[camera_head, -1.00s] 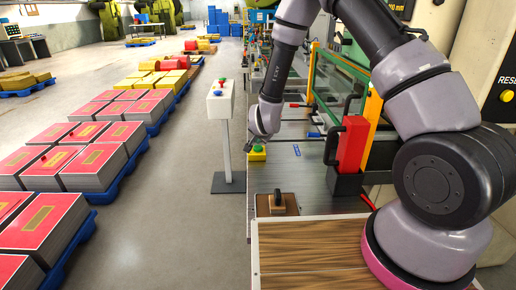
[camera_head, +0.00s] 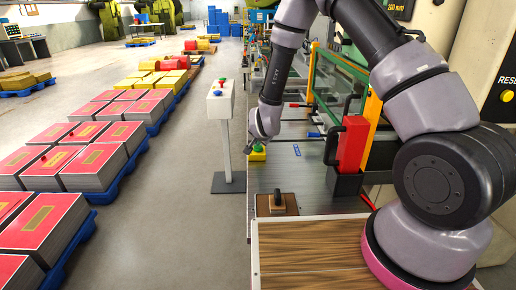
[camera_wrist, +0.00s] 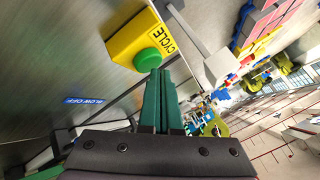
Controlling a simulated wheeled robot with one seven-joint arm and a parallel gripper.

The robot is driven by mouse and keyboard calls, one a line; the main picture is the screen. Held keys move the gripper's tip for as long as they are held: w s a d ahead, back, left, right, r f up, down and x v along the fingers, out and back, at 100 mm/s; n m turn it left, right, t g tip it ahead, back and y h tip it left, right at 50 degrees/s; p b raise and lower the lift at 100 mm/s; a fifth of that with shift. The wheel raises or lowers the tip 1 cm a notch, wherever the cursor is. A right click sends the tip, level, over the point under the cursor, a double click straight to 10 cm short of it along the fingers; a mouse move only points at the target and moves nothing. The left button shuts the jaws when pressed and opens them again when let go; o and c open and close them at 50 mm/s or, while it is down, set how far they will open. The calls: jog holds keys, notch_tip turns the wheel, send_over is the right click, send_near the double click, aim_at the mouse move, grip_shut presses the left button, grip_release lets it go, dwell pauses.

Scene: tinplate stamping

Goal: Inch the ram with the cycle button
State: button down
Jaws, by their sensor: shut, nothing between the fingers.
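The cycle button is a green dome (camera_wrist: 148,60) on a yellow box (camera_wrist: 130,42) marked CYCLE in the wrist view. In the head view the green button (camera_head: 259,147) and its box stand at the left edge of the grey bench. My gripper (camera_wrist: 160,73) is shut and empty, its green fingers together. Its tips appear right at the button's edge in the wrist view; I cannot tell whether they touch. In the head view my gripper (camera_head: 249,148) is beside the button, on its left. I cannot make out the ram.
A red block (camera_head: 352,143) with a green and yellow guard frame stands right of the button. A wooden board (camera_head: 310,250) lies in front. A white pedestal (camera_head: 220,100) with buttons stands left of the bench. Pallets of red-topped stacks (camera_head: 95,157) line the floor; the aisle between is clear.

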aim_at(258, 149)
jog(key=shift+f, duration=0.5)
dwell(2.7)
dwell(3.2)
jog(key=shift+r, duration=0.9)
jog(key=shift+r, duration=2.5)
